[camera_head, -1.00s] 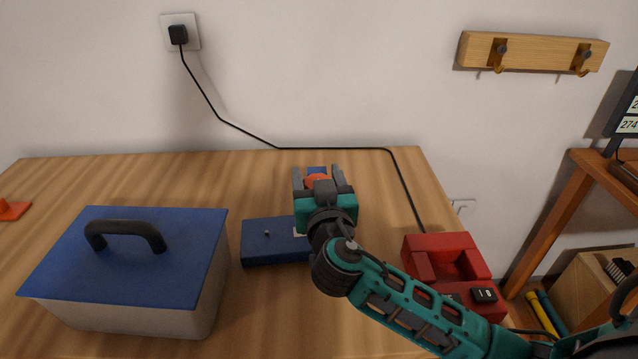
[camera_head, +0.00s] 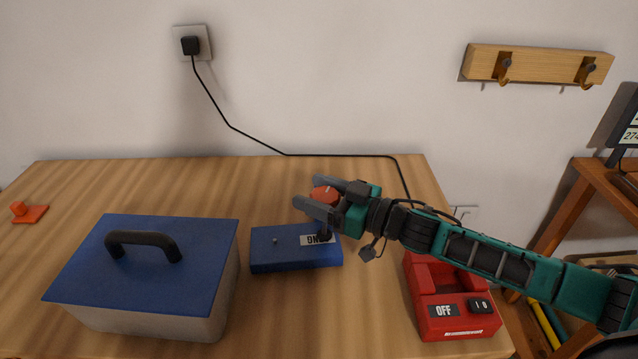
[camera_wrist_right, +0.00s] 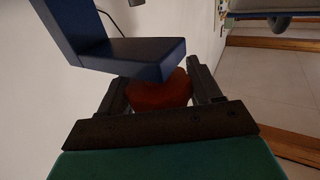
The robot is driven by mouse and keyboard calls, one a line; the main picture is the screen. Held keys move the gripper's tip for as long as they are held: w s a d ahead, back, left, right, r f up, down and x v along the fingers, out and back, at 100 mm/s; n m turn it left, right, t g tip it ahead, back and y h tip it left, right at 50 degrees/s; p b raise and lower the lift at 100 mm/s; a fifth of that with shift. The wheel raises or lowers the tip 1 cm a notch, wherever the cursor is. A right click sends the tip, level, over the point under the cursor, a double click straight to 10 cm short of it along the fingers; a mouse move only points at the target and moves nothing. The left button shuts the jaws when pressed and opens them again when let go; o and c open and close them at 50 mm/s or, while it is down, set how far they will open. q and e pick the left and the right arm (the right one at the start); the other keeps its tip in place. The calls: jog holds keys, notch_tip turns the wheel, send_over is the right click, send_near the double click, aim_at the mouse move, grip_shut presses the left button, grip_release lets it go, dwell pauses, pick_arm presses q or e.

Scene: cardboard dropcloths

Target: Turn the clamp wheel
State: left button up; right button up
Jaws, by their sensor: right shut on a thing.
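The clamp wheel (camera_head: 324,194) is a round orange-red knob above the blue clamp base (camera_head: 280,258), which has a pale label on its top. My right gripper (camera_head: 308,192) comes in from the right, pointing left, with one finger on each side of the wheel, shut on it. In the right wrist view the wheel (camera_wrist_right: 160,92) sits between the two dark fingers, with a dark blue angled part of the clamp (camera_wrist_right: 130,60) close beside it. The gripper hides part of the clamp in the head view. My left gripper is not in view.
A metal box with a blue lid and black handle (camera_head: 150,265) stands left of the clamp. A red device marked OFF (camera_head: 445,318) sits under my right arm at the table's right edge. A small orange piece (camera_head: 30,214) lies far left.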

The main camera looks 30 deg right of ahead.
jog(key=shift+r+n+g+y, duration=0.1)
jog(key=shift+n+g+y, duration=0.6)
jog(key=shift+n+y, duration=0.15)
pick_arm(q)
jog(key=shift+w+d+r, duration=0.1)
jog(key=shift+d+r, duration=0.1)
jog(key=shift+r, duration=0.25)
pick_arm(e)
jog(key=shift+a+n+g+y, duration=0.1)
jog(key=shift+n+g+y, duration=0.65)
jog(key=shift+g+y, duration=0.3)
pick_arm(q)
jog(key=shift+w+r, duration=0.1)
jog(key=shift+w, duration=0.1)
pick_arm(e)
jog(key=shift+s+a+g, duration=0.1)
jog(key=shift+s+g, duration=0.05)
jog(key=shift+g, duration=0.1)
jog(key=o, duration=1)
jog(key=shift+c, duration=0.2)
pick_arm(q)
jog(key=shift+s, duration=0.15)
